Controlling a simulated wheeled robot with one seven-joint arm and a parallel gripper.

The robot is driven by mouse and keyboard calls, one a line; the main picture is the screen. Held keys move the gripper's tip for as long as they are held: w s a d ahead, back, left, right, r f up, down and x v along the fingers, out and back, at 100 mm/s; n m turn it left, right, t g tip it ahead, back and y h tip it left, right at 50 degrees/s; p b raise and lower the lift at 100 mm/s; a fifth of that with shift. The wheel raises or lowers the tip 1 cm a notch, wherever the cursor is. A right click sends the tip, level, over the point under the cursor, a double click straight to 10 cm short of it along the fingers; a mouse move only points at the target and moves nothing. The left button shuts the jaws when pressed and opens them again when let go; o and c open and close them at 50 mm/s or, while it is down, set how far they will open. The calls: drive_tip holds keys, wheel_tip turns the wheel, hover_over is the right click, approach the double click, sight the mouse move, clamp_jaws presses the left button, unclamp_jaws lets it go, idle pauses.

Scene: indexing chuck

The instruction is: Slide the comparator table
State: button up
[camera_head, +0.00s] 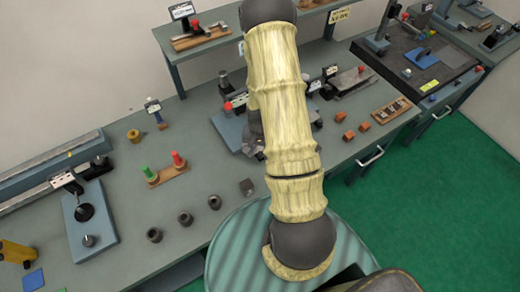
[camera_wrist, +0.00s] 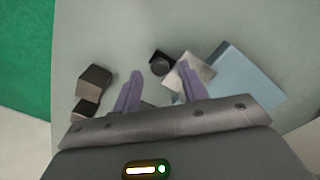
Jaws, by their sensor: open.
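I cannot single out the comparator table with certainty. A blue base plate (camera_head: 228,128) with a red knob (camera_head: 228,106) lies mid-bench in the head view, partly hidden behind my arm. In the wrist view a light blue plate (camera_wrist: 248,82) lies right of the fingers, beside a pale block (camera_wrist: 195,72) and a dark round part (camera_wrist: 161,64). My gripper (camera_wrist: 160,71) is open over the bench, with nothing seen held between its purple fingers. The right finger overlaps the pale block in the picture; contact cannot be told. My arm hides the gripper in the head view.
Two dark blocks (camera_wrist: 90,93) lie near the bench edge left of the fingers. Orange blocks (camera_head: 348,135) sit right of my arm. A blue-based stand (camera_head: 88,225), a wooden peg board (camera_head: 166,175) and several dark collars (camera_head: 185,218) occupy the left. A dark plate (camera_head: 408,62) stands far right.

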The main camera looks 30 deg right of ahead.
drive_tip(key=shift+f, duration=0.7)
drive_tip(key=shift+c, duration=0.4)
